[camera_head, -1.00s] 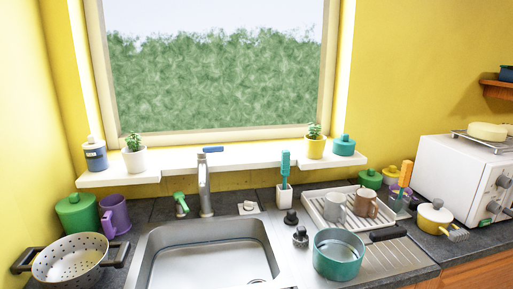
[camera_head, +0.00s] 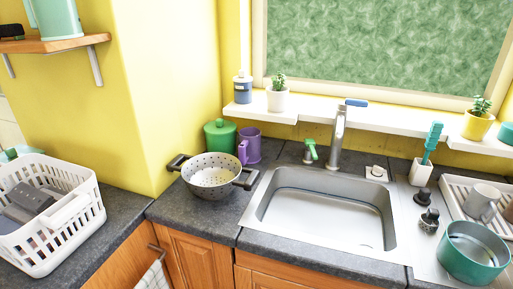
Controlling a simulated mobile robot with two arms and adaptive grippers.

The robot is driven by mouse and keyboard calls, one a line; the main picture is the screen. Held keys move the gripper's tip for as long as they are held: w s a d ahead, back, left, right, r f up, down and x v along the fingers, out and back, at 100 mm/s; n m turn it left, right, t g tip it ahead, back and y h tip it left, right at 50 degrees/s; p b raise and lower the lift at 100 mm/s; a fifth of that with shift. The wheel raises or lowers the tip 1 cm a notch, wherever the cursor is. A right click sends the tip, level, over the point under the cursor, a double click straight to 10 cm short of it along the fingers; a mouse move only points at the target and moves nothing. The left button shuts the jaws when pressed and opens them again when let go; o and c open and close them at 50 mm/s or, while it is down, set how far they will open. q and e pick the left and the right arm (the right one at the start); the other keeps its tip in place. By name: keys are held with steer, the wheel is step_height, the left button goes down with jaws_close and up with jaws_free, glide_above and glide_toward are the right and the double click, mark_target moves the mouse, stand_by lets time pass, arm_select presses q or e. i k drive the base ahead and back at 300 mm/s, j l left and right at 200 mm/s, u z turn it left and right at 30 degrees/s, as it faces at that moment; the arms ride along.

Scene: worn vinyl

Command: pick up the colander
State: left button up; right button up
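The colander (camera_head: 212,180) is a light metal bowl with small holes and two dark side handles. It stands upright on the dark countertop in the corner, left of the sink. It looks empty, and both handles show. Neither of my grippers is in view.
A green lidded pot (camera_head: 220,135) and a purple mug (camera_head: 250,146) stand close behind the colander. The sink (camera_head: 325,211) is to its right. A white basket (camera_head: 52,212) stands on the left counter. Bare countertop (camera_head: 165,212) lies in front of the colander.

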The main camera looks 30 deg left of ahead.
mark_target(211, 175)
steer(key=u, duration=1.2)
